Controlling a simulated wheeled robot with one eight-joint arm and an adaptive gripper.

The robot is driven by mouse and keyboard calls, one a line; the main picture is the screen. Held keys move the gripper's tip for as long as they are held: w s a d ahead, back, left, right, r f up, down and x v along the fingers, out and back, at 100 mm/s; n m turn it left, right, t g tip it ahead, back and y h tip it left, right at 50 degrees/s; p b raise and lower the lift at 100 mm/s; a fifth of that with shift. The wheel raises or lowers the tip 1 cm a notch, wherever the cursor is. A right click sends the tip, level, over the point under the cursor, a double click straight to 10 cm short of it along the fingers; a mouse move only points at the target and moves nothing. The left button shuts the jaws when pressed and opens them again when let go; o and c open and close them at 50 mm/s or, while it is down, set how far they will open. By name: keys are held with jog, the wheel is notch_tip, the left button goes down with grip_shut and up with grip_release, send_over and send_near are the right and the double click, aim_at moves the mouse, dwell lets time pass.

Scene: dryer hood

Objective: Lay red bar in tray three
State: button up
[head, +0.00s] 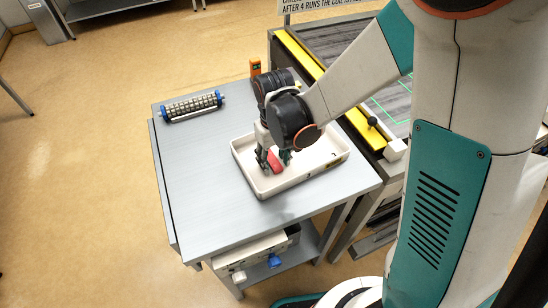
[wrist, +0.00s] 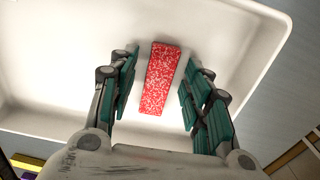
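A white tray (head: 322,155) stands on the grey table, with a small dark-and-yellow label on its near right side that I cannot read. A speckled red bar (wrist: 160,78) lies in the tray, and it also shows partly hidden in the head view (head: 275,162). My gripper (wrist: 161,77) is open, with one finger on each side of the bar. A gap shows between the bar and each finger. In the head view my gripper (head: 270,158) reaches down into the left part of the tray. I cannot tell how far the fingertips are above the tray floor.
A beaded roller with blue ends (head: 192,105) lies at the table's back left. An orange device (head: 255,68) stands at the back edge. A machine with a yellow edge (head: 300,54) adjoins the table's right. A lower shelf holds white boxes (head: 252,255).

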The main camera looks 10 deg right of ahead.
aim_at(274, 162)
notch_tip(274, 162, up, 12)
jog(key=p, duration=0.8)
jog(key=shift+r, duration=0.15)
